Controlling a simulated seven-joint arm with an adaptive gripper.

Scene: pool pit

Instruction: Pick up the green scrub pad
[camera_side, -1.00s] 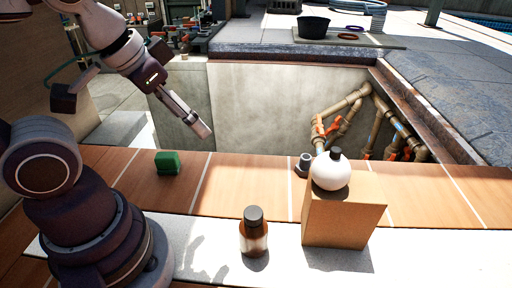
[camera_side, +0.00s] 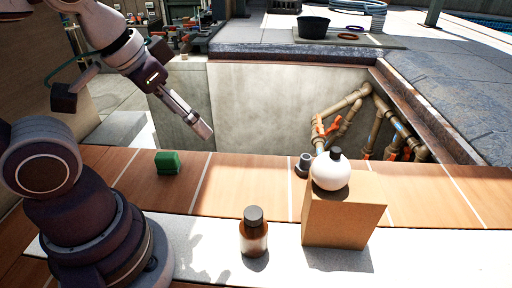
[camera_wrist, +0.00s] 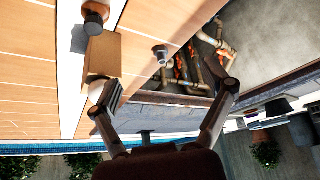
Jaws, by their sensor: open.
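The green scrub pad (camera_side: 168,163) lies on the wooden planks at the left in the side view, close to my arm's base. My gripper (camera_side: 204,131) is up and to the right of the pad, above the pit edge, apart from it and holding nothing. In the wrist view my gripper (camera_wrist: 163,96) has its two fingers spread wide, with nothing between them. The green pad does not show in the wrist view.
A brown bottle (camera_side: 254,238) stands in front on the pale strip. A white round bottle (camera_side: 330,172) sits on a cardboard box (camera_side: 345,215), with a grey fitting (camera_side: 304,166) beside it. Behind the planks is an open pit with pipes (camera_side: 376,128). The planks right of the pad are clear.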

